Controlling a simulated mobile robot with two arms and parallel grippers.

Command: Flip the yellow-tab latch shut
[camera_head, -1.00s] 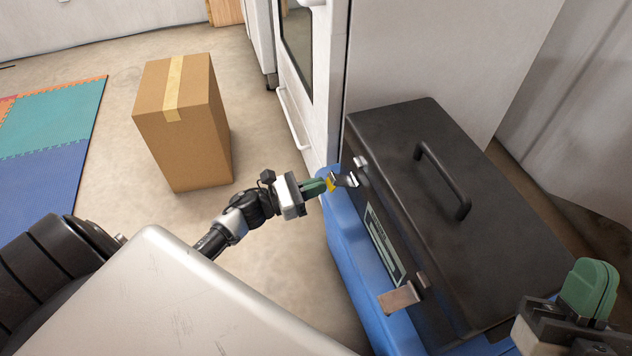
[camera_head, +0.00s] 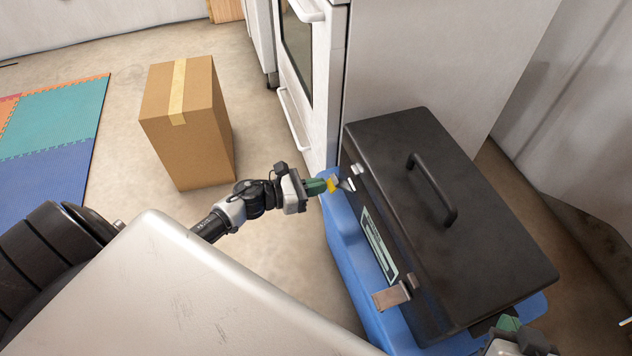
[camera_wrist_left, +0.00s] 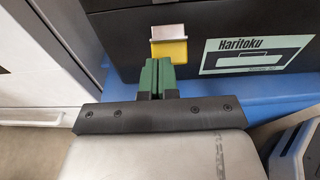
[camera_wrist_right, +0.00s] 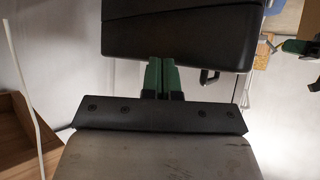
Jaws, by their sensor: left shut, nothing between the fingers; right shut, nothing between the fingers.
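The black toolbox (camera_head: 440,220) has two latches on its front. The yellow-tab latch (camera_head: 333,184) is at the far end; its metal plate angles out from the box front. In the left wrist view the yellow tab (camera_wrist_left: 170,50) is just above my left fingertips. My left gripper (camera_head: 324,186) is shut and empty, its tips at or very near the tab; contact is unclear. The other latch (camera_head: 391,297), plain metal, sticks out at the near end. My right gripper (camera_wrist_right: 160,62) is shut and empty, pointing at the box's near end (camera_wrist_right: 180,35), close or touching.
The toolbox sits on a blue support (camera_head: 345,250). A white cabinet (camera_head: 420,50) stands behind it. A cardboard box (camera_head: 188,130) and a coloured foam mat (camera_head: 50,130) are on the floor at left. Floor between carton and toolbox is open.

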